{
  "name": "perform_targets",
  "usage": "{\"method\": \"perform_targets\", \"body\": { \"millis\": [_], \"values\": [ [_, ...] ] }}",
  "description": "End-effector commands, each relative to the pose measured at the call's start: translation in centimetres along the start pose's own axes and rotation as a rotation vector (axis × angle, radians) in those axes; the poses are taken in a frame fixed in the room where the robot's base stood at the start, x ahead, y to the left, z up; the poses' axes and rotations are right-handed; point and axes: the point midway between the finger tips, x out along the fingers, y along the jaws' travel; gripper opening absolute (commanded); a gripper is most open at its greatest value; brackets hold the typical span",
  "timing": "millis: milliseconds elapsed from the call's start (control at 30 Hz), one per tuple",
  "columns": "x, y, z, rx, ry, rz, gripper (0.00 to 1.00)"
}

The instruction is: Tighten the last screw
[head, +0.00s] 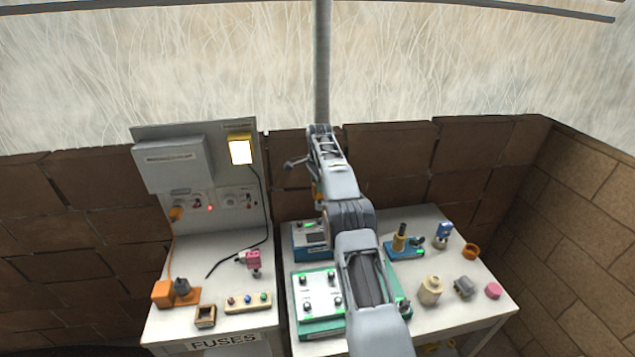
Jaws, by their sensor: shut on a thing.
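A white plate (315,290) on a teal base lies on the right-hand table, with several dark screws near its corners and small green lights beside them. My arm covers its right edge. My gripper (317,184) is above and behind the plate, over a blue box (310,240) with a small display. The gripper is mostly hidden by my own arm. It is shut on an orange-yellow piece (318,192), of which only a small part shows, so I cannot tell its full shape. The gripper is well apart from the screws.
Right of my arm are a blue stand (405,248) with a brass-coloured cylinder, a cream jar (430,290), a grey part (463,287), a pink cap (493,291) and an orange ring (471,251). The left FUSES bench carries a grey panel (203,165) and a pink tool (251,259).

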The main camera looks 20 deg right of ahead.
Motion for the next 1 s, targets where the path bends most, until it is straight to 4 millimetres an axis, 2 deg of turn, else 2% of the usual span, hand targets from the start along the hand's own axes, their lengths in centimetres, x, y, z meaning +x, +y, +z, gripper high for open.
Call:
{"method": "perform_targets", "body": {
  "millis": [467,1000],
  "values": [
    [0.5,0.0,0.1,0.000,0.001,0.000,0.00],
    [4.4,0.0,0.1,0.000,0.001,-0.001,0.00]
  ]
}}
